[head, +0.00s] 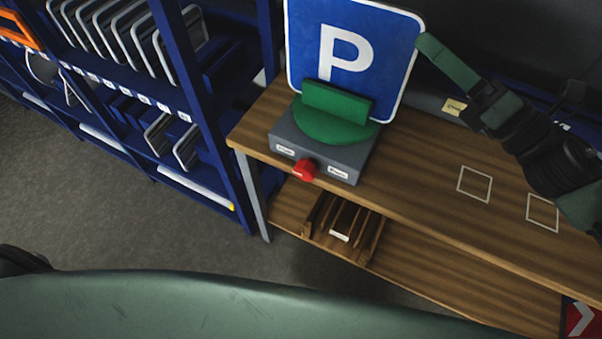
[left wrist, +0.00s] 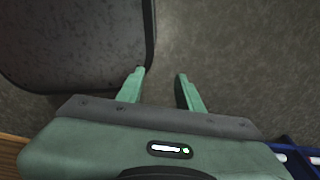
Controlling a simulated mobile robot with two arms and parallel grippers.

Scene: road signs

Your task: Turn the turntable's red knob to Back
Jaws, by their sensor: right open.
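The turntable (head: 335,163) is a grey box with a green disc (head: 330,128) on top, on the wooden bench's left end. A blue sign with a white P (head: 345,50) stands upright in its green holder (head: 337,102). The red knob (head: 305,170) is on the box's front face, between two white labels too small to read. My right gripper (head: 440,60) is open, up at the right of the sign, apart from the knob; one green finger shows clearly. My left gripper (left wrist: 160,76) is open and empty above the floor in the left wrist view.
The wooden bench top (head: 420,185) is clear right of the turntable, with two white square outlines (head: 475,184) marked on it. A slotted wooden rack (head: 345,228) is on the lower shelf. A blue shelf unit (head: 205,110) with sign blanks stands left.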

